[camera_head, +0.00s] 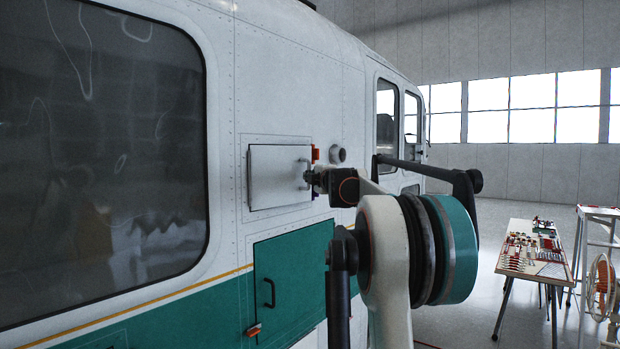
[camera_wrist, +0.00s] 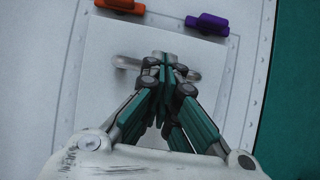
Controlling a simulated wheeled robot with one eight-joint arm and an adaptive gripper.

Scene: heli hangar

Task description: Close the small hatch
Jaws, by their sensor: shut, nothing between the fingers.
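The small hatch (camera_head: 275,180) is a pale square panel on the helicopter's white side, above a green door. It lies near its frame; a thin dark edge shows at its left and bottom, and I cannot tell whether it is fully flush. Its grey bar handle (camera_wrist: 125,63) also shows in the head view, at the panel's right side. My gripper (camera_wrist: 163,62) is shut and empty, its fingertips in front of the handle's middle, which they hide. I cannot tell whether they touch. An orange latch (camera_wrist: 120,5) and a purple latch (camera_wrist: 207,23) sit beside the hatch.
The green door (camera_head: 290,285) below has a dark handle and an orange latch. A round fitting (camera_head: 338,154) is right of the hatch.

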